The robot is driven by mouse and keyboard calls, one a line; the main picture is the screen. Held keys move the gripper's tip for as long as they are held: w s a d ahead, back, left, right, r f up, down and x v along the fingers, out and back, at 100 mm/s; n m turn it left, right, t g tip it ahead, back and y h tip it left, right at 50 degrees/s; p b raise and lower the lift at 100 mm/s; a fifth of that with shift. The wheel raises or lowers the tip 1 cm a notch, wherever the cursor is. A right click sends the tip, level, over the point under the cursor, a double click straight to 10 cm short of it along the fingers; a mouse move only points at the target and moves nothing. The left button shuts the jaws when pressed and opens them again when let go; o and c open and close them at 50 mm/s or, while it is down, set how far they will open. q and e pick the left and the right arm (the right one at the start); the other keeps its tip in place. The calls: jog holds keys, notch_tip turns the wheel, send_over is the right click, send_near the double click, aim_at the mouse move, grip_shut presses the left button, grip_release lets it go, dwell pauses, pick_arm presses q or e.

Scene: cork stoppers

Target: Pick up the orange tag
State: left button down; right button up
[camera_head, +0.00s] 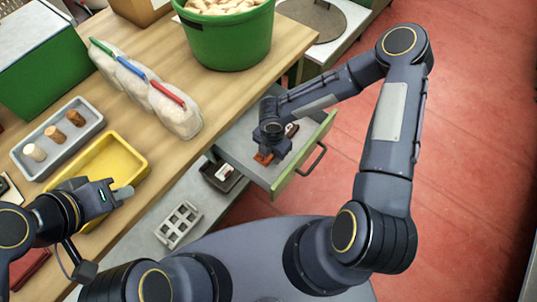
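The orange tag (263,158) lies in the open drawer (296,172), by the drawer's front left part. It shows as a small orange-red patch, partly hidden by my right gripper. My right gripper (266,153) reaches down into the drawer, right at the tag. Its fingertips are hidden or too small, so I cannot tell whether it grips the tag. My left gripper (123,193) is beside the yellow tray (140,152) near the table's front edge. No object shows in it, and its finger opening is not clear from this angle.
A dark object with a white label (291,130) lies in the drawer beside my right gripper. On the table are a grey tray (88,113) with several corks, clipped bags (178,122), a green bucket (230,45) and a green box (40,70). A lower shelf holds a grey rack (179,224).

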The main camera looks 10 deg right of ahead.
grip_shut()
jog(key=shift+r, duration=0.1)
